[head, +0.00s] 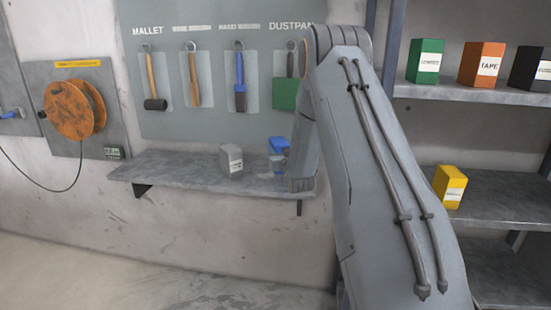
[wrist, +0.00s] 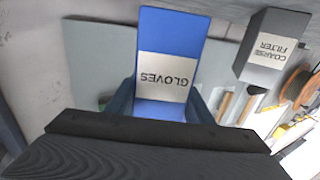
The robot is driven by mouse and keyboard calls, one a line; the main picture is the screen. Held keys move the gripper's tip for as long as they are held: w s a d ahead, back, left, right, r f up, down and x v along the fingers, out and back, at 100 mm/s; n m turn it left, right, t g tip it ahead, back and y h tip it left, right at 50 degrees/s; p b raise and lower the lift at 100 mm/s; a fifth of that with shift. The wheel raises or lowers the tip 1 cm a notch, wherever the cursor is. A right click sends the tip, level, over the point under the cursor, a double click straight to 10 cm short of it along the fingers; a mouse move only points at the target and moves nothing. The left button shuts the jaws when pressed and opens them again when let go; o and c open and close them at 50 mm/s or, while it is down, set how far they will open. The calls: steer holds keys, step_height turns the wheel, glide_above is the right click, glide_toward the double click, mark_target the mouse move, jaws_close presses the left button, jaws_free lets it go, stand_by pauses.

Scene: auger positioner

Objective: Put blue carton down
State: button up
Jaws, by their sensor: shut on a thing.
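The blue carton (wrist: 178,45), labelled GLOVES, fills the middle of the wrist view, where its label reads upside down. My gripper (wrist: 160,108) is shut on it, with one finger at each side. In the head view the blue carton (head: 279,145) shows small at the right part of the grey wall shelf (head: 175,172), partly hidden by my gripper and arm. I cannot tell whether its base touches the shelf.
A grey COARSE FILTER carton (head: 230,159) stands on the wall shelf, left of the blue carton. The shelf's left part is clear. Tools hang on the board (head: 200,115) above. The right rack holds a yellow carton (head: 449,187) and green, orange and black cartons above.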

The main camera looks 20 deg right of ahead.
steer(key=shift+f+p, duration=0.45)
steer(key=shift+f, duration=1.5)
steer(key=o, duration=1.2)
steer(key=shift+f, duration=0.15)
